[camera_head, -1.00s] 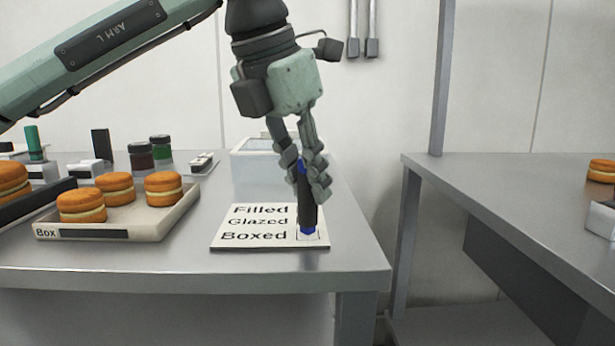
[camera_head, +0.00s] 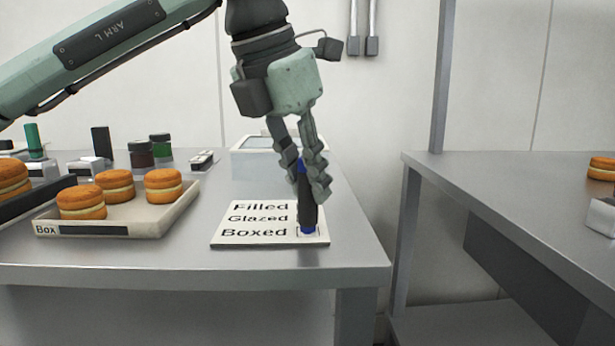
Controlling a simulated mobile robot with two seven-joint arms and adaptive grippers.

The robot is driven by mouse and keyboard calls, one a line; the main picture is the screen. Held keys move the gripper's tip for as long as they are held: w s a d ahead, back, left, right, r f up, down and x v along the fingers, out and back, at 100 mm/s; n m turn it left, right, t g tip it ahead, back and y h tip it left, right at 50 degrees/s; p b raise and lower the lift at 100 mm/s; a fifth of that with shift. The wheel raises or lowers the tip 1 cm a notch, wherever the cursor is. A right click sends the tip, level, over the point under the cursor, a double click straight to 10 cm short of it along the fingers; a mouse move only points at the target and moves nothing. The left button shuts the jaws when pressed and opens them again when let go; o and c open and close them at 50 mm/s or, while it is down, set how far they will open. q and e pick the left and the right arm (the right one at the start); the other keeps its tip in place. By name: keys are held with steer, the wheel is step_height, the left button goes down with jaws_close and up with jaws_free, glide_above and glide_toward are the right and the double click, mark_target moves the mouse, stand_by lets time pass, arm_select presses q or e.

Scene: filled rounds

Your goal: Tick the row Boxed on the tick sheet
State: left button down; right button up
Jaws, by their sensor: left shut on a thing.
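The white tick sheet (camera_head: 255,240) lies on the steel table near its front right corner. Its rows read Filled, Glazed and Boxed from back to front. My left gripper (camera_head: 308,178) is shut on a dark marker with blue ends (camera_head: 307,213) and holds it upright. The marker's blue lower end is over the small square at the right of the Boxed row. It looks touching or very close to the sheet. The marker hides part of that square and the squares behind it, so I cannot see a mark. My right gripper is not in view.
A tray labelled Box (camera_head: 140,227) with several filled rounds stands left of the sheet. Jars (camera_head: 141,155), stamps and a pale bin (camera_head: 262,148) are behind. A gap separates this table from the right table (camera_head: 520,170).

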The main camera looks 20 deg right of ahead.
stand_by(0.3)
arm_select(q)
steer(key=shift+r+p, duration=2.75)
steer(key=shift+r, duration=0.7)
